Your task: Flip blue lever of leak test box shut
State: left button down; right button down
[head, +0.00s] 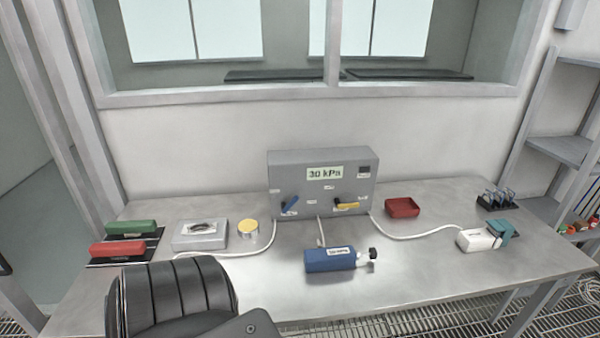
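The leak test box (322,181) is a grey box standing at the back of the steel table, with a display reading 30 kPa. Its blue lever (290,203) is on the lower left of the front face and slants from lower left to upper right. A yellow lever (347,205) on the lower right of the face lies close to level. The small labels by the levers are too blurred to read. Neither of my grippers shows in the head view, and nothing touches the blue lever.
A blue cylinder (330,259) lies in front of the box, with white hoses nearby. A grey case (201,235), a round tin (248,228) and red (117,249) and green (131,228) blocks are left.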

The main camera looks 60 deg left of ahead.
aim_at(284, 208)
jog(key=i, duration=1.2)
jog(key=u, duration=1.95)
